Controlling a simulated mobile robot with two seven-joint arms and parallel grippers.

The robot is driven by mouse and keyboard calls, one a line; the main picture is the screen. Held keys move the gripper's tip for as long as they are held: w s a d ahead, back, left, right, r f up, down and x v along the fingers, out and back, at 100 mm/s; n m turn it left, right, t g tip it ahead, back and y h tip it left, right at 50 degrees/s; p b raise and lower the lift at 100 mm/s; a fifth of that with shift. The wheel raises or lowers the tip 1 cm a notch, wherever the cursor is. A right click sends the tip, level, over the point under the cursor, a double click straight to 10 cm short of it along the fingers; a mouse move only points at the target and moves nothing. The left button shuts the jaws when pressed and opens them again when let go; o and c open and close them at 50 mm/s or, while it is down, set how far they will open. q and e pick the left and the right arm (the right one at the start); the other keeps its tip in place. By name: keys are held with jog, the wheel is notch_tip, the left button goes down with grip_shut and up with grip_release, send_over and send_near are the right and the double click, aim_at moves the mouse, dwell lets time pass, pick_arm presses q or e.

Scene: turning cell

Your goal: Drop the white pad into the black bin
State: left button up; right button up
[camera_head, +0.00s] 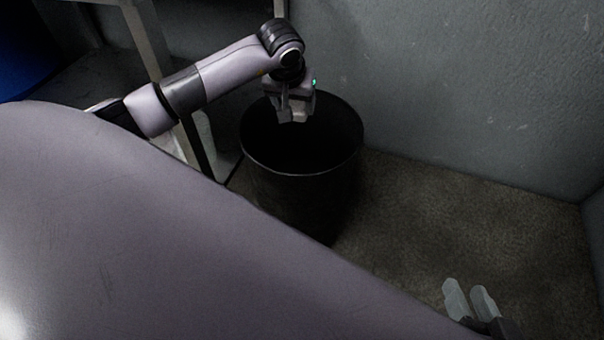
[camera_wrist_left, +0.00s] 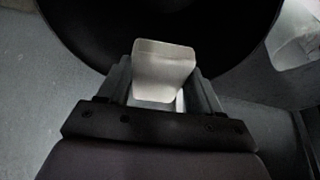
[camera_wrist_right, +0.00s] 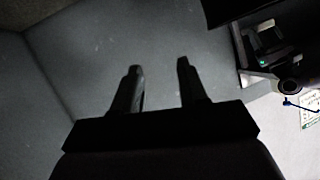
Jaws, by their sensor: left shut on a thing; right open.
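The black bin (camera_head: 300,178) stands on the floor near the wall, open at the top. My left gripper (camera_head: 293,117) is over the bin's opening, pointing down. In the left wrist view it (camera_wrist_left: 163,85) is shut on the white pad (camera_wrist_left: 163,68), with the dark bin behind it. In the head view the pad cannot be made out clearly between the fingers. My right gripper (camera_head: 470,298) is open and empty at the lower right of the head view. It also shows in the right wrist view (camera_wrist_right: 158,70), with nothing between its fingers.
Grey walls (camera_head: 440,80) rise behind and to the right of the bin. A metal frame leg (camera_head: 150,40) stands left of the bin, near my left arm. A blue object (camera_head: 25,50) is at the far left. The floor (camera_head: 430,210) right of the bin is clear.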

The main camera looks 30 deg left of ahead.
pick_arm(q)
notch_tip(320, 180, down, 4)
jog(key=shift+r+b, duration=0.1)
jog(key=shift+b, duration=1.05)
jog(key=shift+f+b, duration=0.35)
jog(key=shift+f, duration=0.05)
pick_arm(e)
jog(key=shift+w+a+f+y, duration=0.15)
jog(key=shift+a+f+y, duration=0.15)
jog(key=shift+a+y, duration=0.3)
pick_arm(q)
jog(key=o, duration=1.1)
jog(key=shift+r, duration=0.1)
jog(key=p+v, duration=0.2)
jog(key=v, duration=0.4)
jog(key=shift+p, duration=0.3)
jog(key=shift+s+r, duration=0.1)
jog(key=shift+r, duration=0.25)
jog(key=shift+s+r, duration=0.1)
pick_arm(e)
jog(key=shift+d+r+h, duration=0.15)
jog(key=shift+d+h, duration=0.1)
jog(key=shift+h, duration=0.05)
